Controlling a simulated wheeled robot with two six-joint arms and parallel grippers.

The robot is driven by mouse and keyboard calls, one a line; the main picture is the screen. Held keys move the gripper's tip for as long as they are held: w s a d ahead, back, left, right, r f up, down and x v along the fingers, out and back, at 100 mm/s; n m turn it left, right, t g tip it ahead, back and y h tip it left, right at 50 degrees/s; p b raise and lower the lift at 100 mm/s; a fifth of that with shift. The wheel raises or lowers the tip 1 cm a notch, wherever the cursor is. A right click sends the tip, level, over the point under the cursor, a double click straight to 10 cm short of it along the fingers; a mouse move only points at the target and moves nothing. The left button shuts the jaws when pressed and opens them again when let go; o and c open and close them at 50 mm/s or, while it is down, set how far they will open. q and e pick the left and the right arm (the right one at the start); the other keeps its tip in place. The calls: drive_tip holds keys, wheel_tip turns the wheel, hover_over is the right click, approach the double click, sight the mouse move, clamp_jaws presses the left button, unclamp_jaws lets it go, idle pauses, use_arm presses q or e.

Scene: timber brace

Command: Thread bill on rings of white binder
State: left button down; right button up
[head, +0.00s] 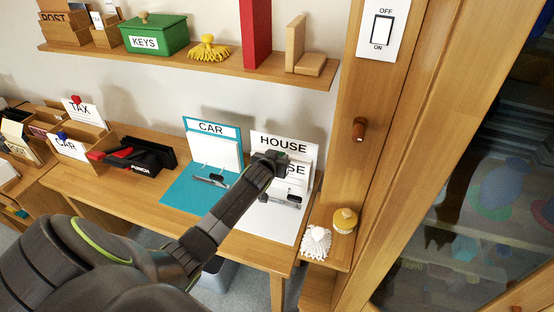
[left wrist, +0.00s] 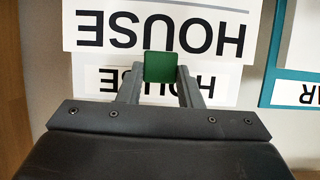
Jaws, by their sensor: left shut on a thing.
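The white binder (head: 257,220) lies open on the desk, with an upright back panel lettered HOUSE (head: 283,143) and a metal ring bar (head: 286,201). My left gripper (head: 278,156) is in front of that panel, shut on the green tab (left wrist: 160,67) at the bill's top edge. The bill (head: 303,170), a white sheet also lettered HOUSE, hangs upright from it in front of the panel. In the left wrist view the bill (left wrist: 225,35) appears upside down. My arm hides much of it in the head view. Whether its lower edge touches the rings I cannot tell.
A blue CAR binder (head: 185,197) stands open just left of the white one. A black punch (head: 140,156) and a wooden sorter (head: 97,143) are further left.

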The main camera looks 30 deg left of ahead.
use_arm(q)
drive_tip(key=shift+w+a, duration=0.15)
drive_tip(key=shift+w, duration=0.25)
drive_tip(key=shift+c, duration=2.3)
unclamp_jaws()
drive_tip(key=shift+s, duration=0.1)
drive_tip(key=shift+r, duration=0.1)
wheel_tip(320, 180, up, 8)
drive_tip(key=p, duration=0.7)
